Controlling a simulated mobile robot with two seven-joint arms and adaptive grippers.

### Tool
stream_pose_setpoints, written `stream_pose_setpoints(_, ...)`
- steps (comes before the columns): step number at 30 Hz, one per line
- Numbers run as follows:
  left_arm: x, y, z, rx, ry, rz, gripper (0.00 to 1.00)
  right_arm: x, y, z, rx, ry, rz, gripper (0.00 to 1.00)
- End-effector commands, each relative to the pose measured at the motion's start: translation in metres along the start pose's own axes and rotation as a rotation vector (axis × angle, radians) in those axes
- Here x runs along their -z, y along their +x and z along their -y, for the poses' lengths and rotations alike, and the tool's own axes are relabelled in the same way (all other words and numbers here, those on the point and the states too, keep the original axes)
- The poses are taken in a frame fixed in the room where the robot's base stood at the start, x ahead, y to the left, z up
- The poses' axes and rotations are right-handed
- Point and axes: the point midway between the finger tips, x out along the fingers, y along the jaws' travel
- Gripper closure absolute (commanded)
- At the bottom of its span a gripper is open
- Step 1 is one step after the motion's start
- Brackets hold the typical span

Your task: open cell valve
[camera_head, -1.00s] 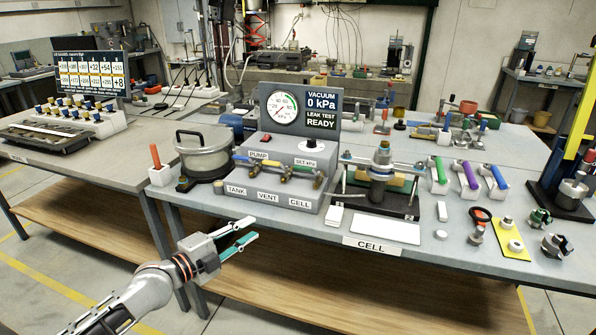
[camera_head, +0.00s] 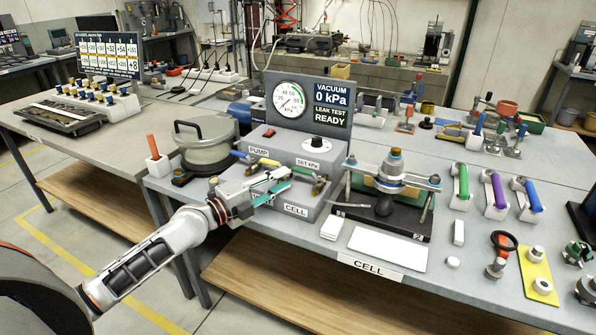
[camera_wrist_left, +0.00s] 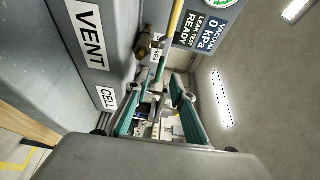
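The valve block (camera_head: 300,150) carries a row of brass valves with lever handles above the VENT and CELL labels. The valve at the CELL end (camera_head: 319,186) shows a brass body; a yellow lever (camera_head: 263,161) and a blue lever (camera_head: 238,154) lie further left. My left gripper (camera_head: 285,180) is open and empty, in front of the valves and above the CELL label (camera_head: 295,210). In the left wrist view, its teal-padded fingers (camera_wrist_left: 164,82) are apart, below a brass valve (camera_wrist_left: 146,42) and yellow lever (camera_wrist_left: 174,22). I cannot tell which valve this is. My right gripper is not in view.
The gauge panel (camera_head: 308,104) reads 0 kPa and LEAK TEST READY. A lidded pot (camera_head: 205,148) stands left of the block. A clamped cell rig (camera_head: 390,185) stands close on the right, with a white plate (camera_head: 385,250) before it. The floor in front is free.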

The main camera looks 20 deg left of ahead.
Motion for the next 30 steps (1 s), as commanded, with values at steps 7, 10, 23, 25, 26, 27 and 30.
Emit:
stream_pose_setpoints(7, 0.000, 0.039, 0.003, 0.004, -0.003, 0.000, 0.76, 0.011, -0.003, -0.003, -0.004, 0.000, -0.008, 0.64)
stream_pose_setpoints(10, 0.000, 0.049, 0.002, 0.003, -0.001, 0.001, 0.76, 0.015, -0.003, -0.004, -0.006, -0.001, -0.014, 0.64)
stream_pose_setpoints(23, 0.000, 0.057, 0.000, 0.000, 0.000, -0.001, 0.82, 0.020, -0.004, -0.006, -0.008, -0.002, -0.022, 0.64)
stream_pose_setpoints(25, 0.000, 0.057, 0.000, 0.000, 0.000, 0.000, 1.00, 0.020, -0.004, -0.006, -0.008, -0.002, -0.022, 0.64)
stream_pose_setpoints(26, 0.000, 0.057, 0.000, 0.000, 0.000, 0.000, 1.00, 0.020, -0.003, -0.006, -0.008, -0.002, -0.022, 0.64)
stream_pose_setpoints(27, 0.000, 0.057, 0.000, 0.000, 0.000, 0.000, 1.00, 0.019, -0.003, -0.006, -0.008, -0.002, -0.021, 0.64)
stream_pose_setpoints(30, 0.000, 0.057, 0.000, 0.000, 0.000, 0.000, 1.00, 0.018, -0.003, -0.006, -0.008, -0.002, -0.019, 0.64)
